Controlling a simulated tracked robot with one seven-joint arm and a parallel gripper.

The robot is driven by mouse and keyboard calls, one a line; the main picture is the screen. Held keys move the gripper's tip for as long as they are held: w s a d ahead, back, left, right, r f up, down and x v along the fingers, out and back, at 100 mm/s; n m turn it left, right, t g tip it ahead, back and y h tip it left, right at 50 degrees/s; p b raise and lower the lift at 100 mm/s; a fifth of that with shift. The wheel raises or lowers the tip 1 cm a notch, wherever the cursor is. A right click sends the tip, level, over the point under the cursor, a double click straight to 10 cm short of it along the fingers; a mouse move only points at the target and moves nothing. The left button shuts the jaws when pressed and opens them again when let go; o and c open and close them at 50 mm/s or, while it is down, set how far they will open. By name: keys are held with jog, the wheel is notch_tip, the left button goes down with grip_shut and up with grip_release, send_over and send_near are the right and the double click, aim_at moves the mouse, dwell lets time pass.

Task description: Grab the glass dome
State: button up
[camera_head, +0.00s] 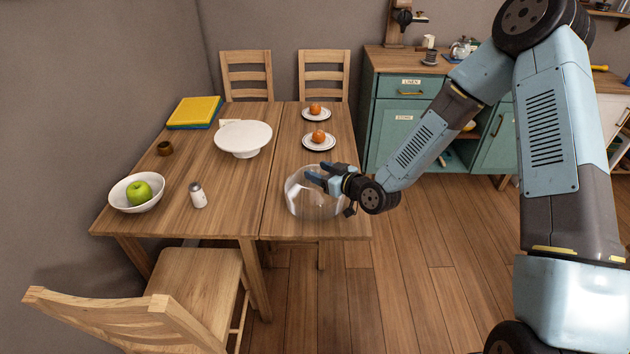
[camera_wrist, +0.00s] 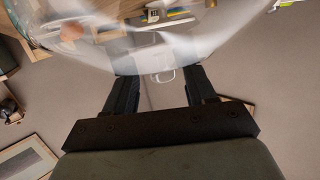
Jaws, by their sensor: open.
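The clear glass dome (camera_head: 306,203) stands on the wooden table near its front right edge. My gripper (camera_head: 318,176) is at the dome's upper part, coming in from the right. In the wrist view the dome (camera_wrist: 150,50) fills the top, and its small clear handle (camera_wrist: 163,75) shows between the fingers. The two dark fingers of my gripper (camera_wrist: 162,90) are apart, one on each side of this handle. I cannot tell whether they touch it.
A chair (camera_head: 190,290) stands at the front. Green cabinets (camera_head: 400,125) stand behind.

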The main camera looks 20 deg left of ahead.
jog(key=shift+x, duration=1)
jog(key=shift+s+a, duration=0.1)
jog(key=shift+s, duration=0.1)
jog(key=shift+c, duration=0.5)
grip_shut()
jog(key=shift+w, duration=0.1)
